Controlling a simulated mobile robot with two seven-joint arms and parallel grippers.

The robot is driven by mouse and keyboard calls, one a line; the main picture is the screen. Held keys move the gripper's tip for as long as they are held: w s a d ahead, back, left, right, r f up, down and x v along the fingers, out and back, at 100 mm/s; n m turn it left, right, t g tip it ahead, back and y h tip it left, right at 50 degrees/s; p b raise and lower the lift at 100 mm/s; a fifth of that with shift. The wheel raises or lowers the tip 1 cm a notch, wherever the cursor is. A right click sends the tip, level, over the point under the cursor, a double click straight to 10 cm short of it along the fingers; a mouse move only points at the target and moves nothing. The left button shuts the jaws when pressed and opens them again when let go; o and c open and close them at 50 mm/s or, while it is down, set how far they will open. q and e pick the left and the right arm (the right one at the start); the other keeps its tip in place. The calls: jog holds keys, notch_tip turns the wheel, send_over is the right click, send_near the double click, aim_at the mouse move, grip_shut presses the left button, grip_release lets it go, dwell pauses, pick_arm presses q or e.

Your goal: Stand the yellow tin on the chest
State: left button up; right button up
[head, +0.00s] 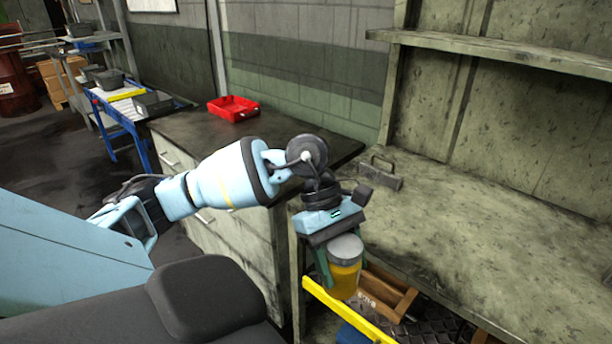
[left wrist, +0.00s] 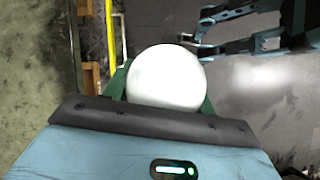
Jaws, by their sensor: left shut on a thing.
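The yellow tin (head: 345,280) with a pale grey lid is held upright between the green fingers of my left gripper (head: 338,272), which is shut on it. In the left wrist view its round white lid (left wrist: 167,76) shows between the fingers (left wrist: 165,88), and its yellow side is hidden. The tin hangs in the air in front of the workbench's near edge. The chest (head: 240,240), a pale drawer unit with a dark top (head: 290,135), stands behind my left arm, to the left of the tin.
A red tray (head: 233,108) sits at the chest top's back; bare top lies in front of it. The worn workbench (head: 480,230) adjoins on the right, with a grey metal block with a handle (head: 381,178). A yellow rail (head: 345,311) and wooden crate (head: 385,295) are below the tin.

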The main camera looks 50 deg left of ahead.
aim_at(341, 293)
pick_arm(q)
jog(key=m+g, duration=0.1)
jog(key=m, duration=0.1)
jog(key=f+m, duration=0.1)
jog(key=shift+s+d+f+m+g+y, duration=0.1)
jog(key=shift+s+d+m+g+y, duration=0.05)
jog(key=shift+d+m+g+y, duration=0.2)
jog(key=m+g, duration=0.1)
jog(key=f+m+y, duration=0.1)
jog(key=m, duration=0.1)
jog(key=f+m+g+y, duration=0.1)
jog(key=m, duration=0.1)
jog(key=shift+s+d+m+g, duration=0.25)
jog(key=shift+s+d+g, duration=0.1)
jog(key=shift+s+d, duration=0.05)
jog(key=d+m+y, duration=0.1)
jog(key=m, duration=0.1)
jog(key=d+f+m+y, duration=0.1)
jog(key=d+m, duration=0.1)
jog(key=s+d+m+g+y, duration=0.1)
jog(key=m+y, duration=0.1)
jog(key=m, duration=0.1)
jog(key=shift+d+f, duration=0.15)
jog(key=shift+f, duration=0.15)
